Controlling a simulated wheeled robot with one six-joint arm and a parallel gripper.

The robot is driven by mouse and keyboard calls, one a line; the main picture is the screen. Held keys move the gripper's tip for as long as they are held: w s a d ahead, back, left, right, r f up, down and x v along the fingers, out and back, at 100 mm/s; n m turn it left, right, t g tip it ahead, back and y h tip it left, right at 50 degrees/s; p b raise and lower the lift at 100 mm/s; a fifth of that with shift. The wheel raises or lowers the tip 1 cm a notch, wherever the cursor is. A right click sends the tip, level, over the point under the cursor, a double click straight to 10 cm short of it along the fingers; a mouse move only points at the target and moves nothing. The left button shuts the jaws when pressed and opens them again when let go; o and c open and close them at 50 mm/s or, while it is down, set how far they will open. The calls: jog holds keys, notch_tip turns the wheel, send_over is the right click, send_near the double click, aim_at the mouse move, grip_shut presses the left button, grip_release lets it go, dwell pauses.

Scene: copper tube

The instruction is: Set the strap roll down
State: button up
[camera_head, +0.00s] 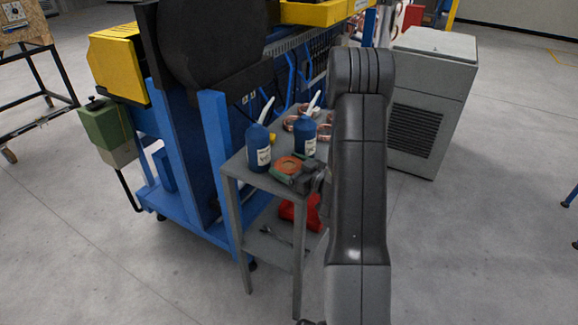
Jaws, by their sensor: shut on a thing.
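The strap roll (288,165), a round orange-brown and green thing, is at the top of the small grey table (235,167), near its front edge. My gripper (306,179) is at the roll's right side and shut on it. The dark arm hides part of the gripper and the table's right side. I cannot tell whether the roll touches the tabletop or hangs just above it.
Two blue bottles (258,148) (305,138) with pale spouts stand behind the roll. Copper coils (291,123) lie farther back. A red thing (290,210) and a wrench are on the lower shelf. A blue-framed machine (215,140) stands left, a grey cabinet (427,95) right.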

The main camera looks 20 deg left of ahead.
jog(key=shift+f, duration=0.1)
jog(key=shift+f, duration=0.1)
jog(key=o, duration=0.9)
jog(key=shift+r, duration=0.2)
